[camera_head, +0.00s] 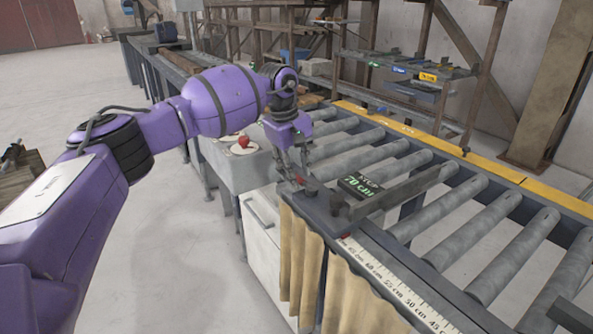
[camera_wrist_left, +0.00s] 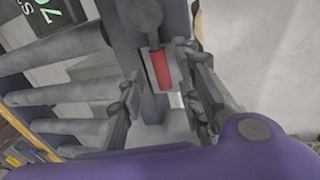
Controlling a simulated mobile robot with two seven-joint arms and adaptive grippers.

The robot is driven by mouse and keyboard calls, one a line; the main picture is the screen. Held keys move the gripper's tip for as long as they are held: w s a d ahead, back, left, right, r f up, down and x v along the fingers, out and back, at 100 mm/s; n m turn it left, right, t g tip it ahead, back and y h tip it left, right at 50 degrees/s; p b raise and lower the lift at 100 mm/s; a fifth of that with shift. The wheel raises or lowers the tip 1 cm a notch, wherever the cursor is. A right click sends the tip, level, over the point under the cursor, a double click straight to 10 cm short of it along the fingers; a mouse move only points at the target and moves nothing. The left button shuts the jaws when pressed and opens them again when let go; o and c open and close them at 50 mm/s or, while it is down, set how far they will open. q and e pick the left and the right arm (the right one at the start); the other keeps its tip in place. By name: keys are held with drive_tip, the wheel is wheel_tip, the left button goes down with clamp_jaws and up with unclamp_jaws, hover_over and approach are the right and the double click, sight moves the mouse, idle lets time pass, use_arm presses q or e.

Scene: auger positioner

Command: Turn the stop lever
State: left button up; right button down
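The stop lever has a red grip (camera_head: 311,184) and sits at the near edge of the roller conveyor, beside the display reading 70 cm (camera_head: 362,185). In the left wrist view the red grip (camera_wrist_left: 161,71) lies between the fingers of my left gripper (camera_wrist_left: 159,76), with grey metal around it. The fingers are open, one on each side, with gaps to the grip. In the head view my left gripper (camera_head: 297,173) points down over the lever end. The dark stop arm (camera_head: 405,190) reaches across the rollers.
A measuring scale (camera_head: 400,292) runs along the conveyor's near edge, above tan curtain strips (camera_head: 303,255). A grey table with a plate and a red fruit (camera_head: 243,141) stands left of the conveyor. Rollers (camera_head: 470,235) right of the stop arm are bare.

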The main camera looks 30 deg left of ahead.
use_arm(q)
drive_tip(key=shift+a, duration=0.1)
wheel_tip(320, 180, up, 12)
drive_tip(key=s+a, duration=0.1)
drive_tip(key=s, duration=0.1)
drive_tip(key=shift+f, duration=0.15)
idle(0.5)
